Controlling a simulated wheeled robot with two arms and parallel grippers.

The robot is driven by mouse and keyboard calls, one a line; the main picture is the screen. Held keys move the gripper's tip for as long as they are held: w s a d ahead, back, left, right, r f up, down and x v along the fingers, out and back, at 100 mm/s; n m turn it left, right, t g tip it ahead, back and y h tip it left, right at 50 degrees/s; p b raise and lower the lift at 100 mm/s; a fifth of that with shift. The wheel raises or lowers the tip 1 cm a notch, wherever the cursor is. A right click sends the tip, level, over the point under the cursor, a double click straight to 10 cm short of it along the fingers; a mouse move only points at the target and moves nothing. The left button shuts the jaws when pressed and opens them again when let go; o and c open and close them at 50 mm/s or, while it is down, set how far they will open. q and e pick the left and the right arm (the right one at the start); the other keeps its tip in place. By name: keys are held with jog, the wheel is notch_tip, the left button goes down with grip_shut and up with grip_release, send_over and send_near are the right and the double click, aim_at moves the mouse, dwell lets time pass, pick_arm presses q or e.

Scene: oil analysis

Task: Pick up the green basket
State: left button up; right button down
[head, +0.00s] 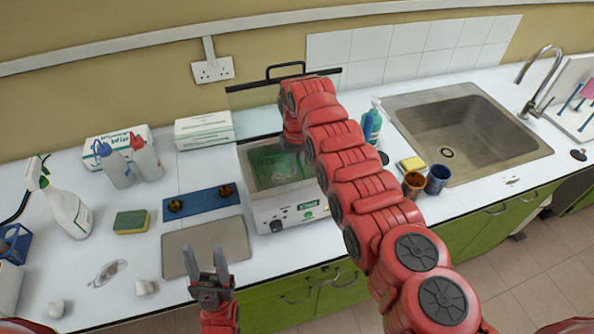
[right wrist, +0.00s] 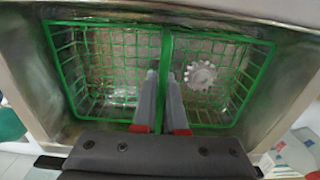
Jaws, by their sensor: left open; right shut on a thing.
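The green basket (head: 280,165) is a wire basket inside the open tank of a white ultrasonic cleaner (head: 291,211). In the right wrist view the basket (right wrist: 82,85) shows two halves split by a green middle bar, and a small pale gear (right wrist: 200,75) lies in the right half. My right gripper (right wrist: 162,92) is shut on the basket's middle bar; in the head view my right arm hides it. My left gripper (head: 207,262) is open and empty, above the front edge of the counter, left of the cleaner.
A clear lid with a black handle (head: 286,70) stands raised behind the tank. A grey tray (head: 205,247) and a blue block (head: 201,201) lie left of the cleaner. A teal bottle (head: 372,124), cups and the sink (head: 450,130) are to the right.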

notch_tip(320, 180, up, 7)
jog(key=b, duration=0.3)
jog(key=shift+f, duration=0.1)
notch_tip(320, 180, up, 4)
jog(key=shift+a+f+p, duration=0.15)
jog(key=shift+f+p, duration=0.1)
jog(key=shift+p, duration=0.35)
notch_tip(320, 180, up, 7)
jog(key=p, duration=0.7)
jog(key=shift+r+p, duration=0.15)
jog(key=shift+p, duration=0.25)
jog(key=shift+d, duration=0.2)
